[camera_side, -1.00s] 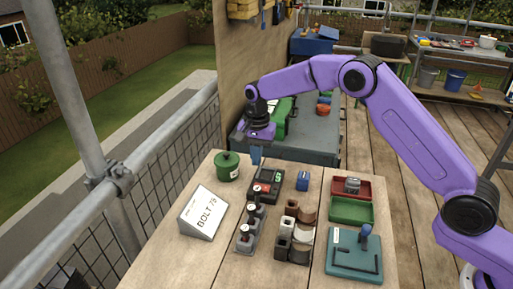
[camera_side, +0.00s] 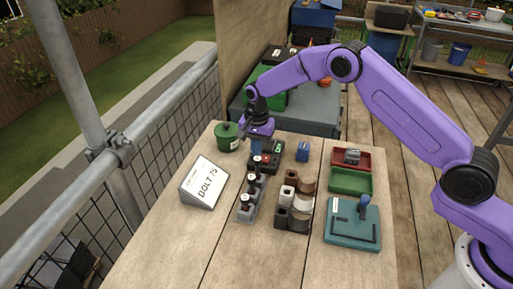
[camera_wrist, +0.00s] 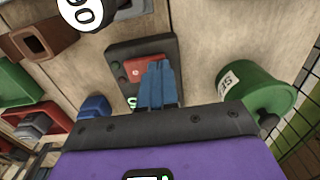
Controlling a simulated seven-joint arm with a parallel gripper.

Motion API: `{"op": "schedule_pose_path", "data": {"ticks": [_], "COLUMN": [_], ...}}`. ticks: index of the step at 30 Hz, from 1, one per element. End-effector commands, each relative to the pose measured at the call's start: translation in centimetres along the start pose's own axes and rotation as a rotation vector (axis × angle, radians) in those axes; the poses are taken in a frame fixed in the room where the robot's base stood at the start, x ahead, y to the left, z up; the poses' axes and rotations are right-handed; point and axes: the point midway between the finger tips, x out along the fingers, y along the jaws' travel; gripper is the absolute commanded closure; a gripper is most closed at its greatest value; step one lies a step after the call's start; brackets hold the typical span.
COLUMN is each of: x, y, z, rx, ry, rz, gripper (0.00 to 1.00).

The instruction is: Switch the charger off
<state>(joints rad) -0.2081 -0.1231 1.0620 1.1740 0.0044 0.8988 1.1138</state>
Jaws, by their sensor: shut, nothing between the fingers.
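The charger is probably the dark box (camera_side: 276,159) near the back of the bench, with a red part and a green mark on top. In the wrist view the dark box (camera_wrist: 118,54) shows its red switch (camera_wrist: 132,72), partly hidden behind my fingers. My gripper (camera_side: 256,148) has its blue fingers shut and empty, pointing down at the box's back left part. In the wrist view my gripper (camera_wrist: 158,82) overlaps the red switch's right side. I cannot tell whether the fingertips touch it.
A green lidded pot (camera_side: 227,137) stands close left of my gripper. In front are a grey block with several upright levers (camera_side: 246,205) and a white sign (camera_side: 205,183). To the right are a blue block (camera_side: 302,151), red and green trays (camera_side: 351,181) and a teal lever plate (camera_side: 350,239).

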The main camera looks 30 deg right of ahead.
Motion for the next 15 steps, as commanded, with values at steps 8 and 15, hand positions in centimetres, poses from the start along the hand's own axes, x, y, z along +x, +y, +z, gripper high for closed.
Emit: {"op": "schedule_pose_path", "data": {"ticks": [8,15], "x": [0.44,0.33], "y": [-0.13,0.31], "z": [0.0,0.0], "rx": [0.0,0.001], "ry": [0.0,-0.002], "rz": [0.001,0.004], "gripper": [1.0,1.0]}}
